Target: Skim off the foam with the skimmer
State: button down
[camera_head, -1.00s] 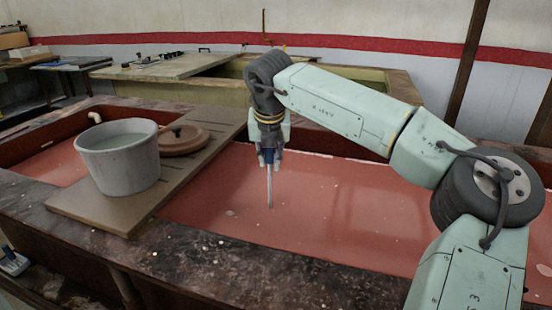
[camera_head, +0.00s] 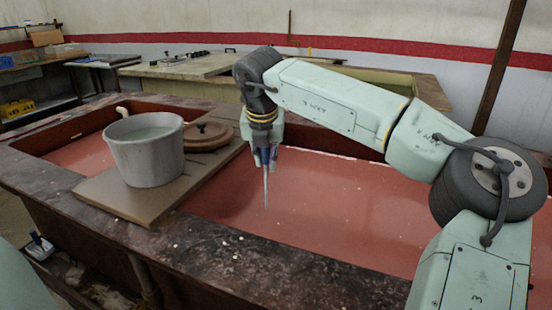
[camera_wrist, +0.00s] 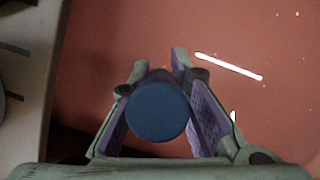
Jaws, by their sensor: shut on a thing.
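My gripper (camera_head: 265,157) is shut on the blue handle of the skimmer (camera_head: 266,185), and holds it upright above the red surface of the vat (camera_head: 340,205). In the head view a thin pale rod hangs down from the handle; I cannot clearly see a skimming head or whether it touches the red surface. In the wrist view the round blue end of the skimmer handle (camera_wrist: 158,110) sits between the two fingers. Small white flecks and a white streak (camera_wrist: 229,66) lie on the red surface; I cannot tell if they are foam.
A grey pot (camera_head: 146,152) with pale liquid stands on a brown board (camera_head: 135,203) laid across the vat, left of my gripper. A round brown lid (camera_head: 208,136) lies beside it. The vat's dark rim (camera_head: 270,265) runs along the front. The red surface right of the board is open.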

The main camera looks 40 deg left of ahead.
jog(key=shift+s+a, duration=0.45)
jog(key=shift+s, duration=0.25)
notch_tip(320, 180, up, 14)
jog(key=p, duration=0.8)
jog(key=shift+r, duration=0.2)
dwell(3.6)
